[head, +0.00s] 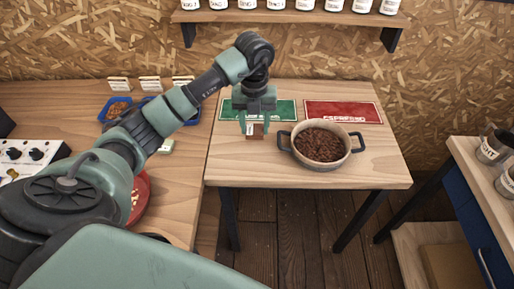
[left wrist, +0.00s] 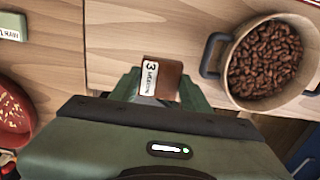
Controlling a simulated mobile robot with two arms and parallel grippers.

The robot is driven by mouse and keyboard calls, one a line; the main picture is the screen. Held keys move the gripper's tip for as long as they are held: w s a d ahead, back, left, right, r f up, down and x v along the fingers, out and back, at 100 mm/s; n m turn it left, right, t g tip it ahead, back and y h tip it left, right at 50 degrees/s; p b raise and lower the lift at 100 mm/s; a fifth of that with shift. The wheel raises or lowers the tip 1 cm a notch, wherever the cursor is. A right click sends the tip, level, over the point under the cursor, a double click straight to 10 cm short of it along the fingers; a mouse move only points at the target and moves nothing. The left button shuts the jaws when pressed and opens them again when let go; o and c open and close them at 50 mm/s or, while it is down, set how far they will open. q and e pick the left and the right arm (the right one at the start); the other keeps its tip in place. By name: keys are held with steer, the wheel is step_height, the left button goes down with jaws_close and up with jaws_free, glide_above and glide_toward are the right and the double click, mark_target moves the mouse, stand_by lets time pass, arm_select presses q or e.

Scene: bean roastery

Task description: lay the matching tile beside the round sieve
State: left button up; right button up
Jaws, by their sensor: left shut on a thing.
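The round sieve (head: 318,166) is a tan, round vessel with dark blue handles, full of brown beans. It stands on the right wooden table and also shows at the upper right of the left wrist view (left wrist: 233,86). My left gripper (head: 255,128) is shut on a brown tile (head: 257,133), just left of the sieve's left handle. In the left wrist view the tile (left wrist: 170,76) has a white label with a "3" and a word I cannot read surely. I cannot tell whether the tile touches the table. My right gripper is out of view.
A green mat (head: 283,105) and a red "ESPRESSO" mat (head: 343,112) lie behind. A small green-and-white tile (head: 166,146), a red bowl (head: 141,193) and a blue tray (head: 107,119) are on the left counter. The table's front is clear.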

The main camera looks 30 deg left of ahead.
mark_target(255, 156)
arm_select(q)
step_height(255, 156, down, 10)
steer(key=shift+s+r+p, duration=0.1)
steer(key=shift+r+p, duration=0.15)
steer(key=shift+p, duration=0.3)
steer(key=shift+f, duration=0.3)
steer(key=shift+f, duration=0.2)
steer(key=o, duration=1.4)
steer(key=shift+r, duration=0.2)
